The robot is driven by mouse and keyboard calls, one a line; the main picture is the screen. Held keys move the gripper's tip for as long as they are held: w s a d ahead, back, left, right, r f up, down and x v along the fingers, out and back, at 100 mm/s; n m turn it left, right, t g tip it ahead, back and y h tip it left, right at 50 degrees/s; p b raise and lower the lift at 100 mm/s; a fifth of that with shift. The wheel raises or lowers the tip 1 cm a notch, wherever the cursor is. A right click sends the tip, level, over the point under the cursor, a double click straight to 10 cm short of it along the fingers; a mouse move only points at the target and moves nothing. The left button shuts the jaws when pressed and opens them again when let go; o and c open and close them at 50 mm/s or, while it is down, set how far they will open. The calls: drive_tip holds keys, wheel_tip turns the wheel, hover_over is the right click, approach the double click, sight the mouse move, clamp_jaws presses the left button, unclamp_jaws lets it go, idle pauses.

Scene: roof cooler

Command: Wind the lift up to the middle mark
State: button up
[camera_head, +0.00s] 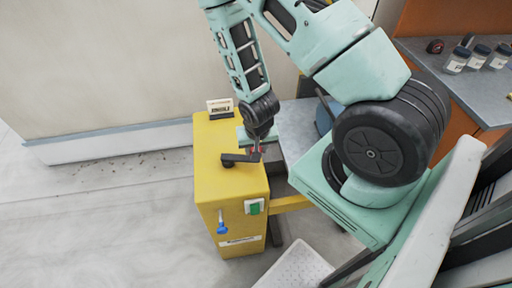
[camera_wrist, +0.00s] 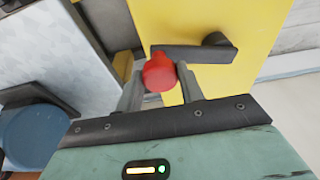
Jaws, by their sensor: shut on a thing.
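A yellow lift box (camera_head: 228,165) stands in the middle of the head view, with a dark crank arm (camera_head: 240,158) on its top. In the wrist view the crank arm (camera_wrist: 195,53) runs from a dark hub at the right to a red knob (camera_wrist: 159,73). My gripper (camera_wrist: 160,85) is shut on the red knob, with one finger on each side of it. In the head view my gripper (camera_head: 257,146) is over the box top and mostly covers the knob. I cannot make out a middle mark in either view.
A small labelled sign (camera_head: 220,106) stands at the back of the box top. A green switch (camera_head: 254,206) and a blue-handled part (camera_head: 221,227) are on its front. A grey platform (camera_head: 302,125) lies to the right. A counter (camera_head: 470,85) with jars is at far right.

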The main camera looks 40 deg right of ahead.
drive_tip(key=shift+w+d, duration=0.7)
drive_tip(key=shift+w, duration=0.3)
drive_tip(key=shift+w+d, duration=0.1)
drive_tip(key=shift+w+d+r, duration=0.1)
drive_tip(key=shift+w+d, duration=0.15)
drive_tip(key=shift+w, duration=0.15)
drive_tip(key=o, duration=1.3)
drive_tip(key=shift+c, duration=0.2)
drive_tip(key=shift+s, duration=0.1)
drive_tip(key=shift+a, duration=0.1)
wheel_tip(320, 180, up, 8)
drive_tip(key=p, duration=0.6)
drive_tip(key=shift+s, duration=0.15)
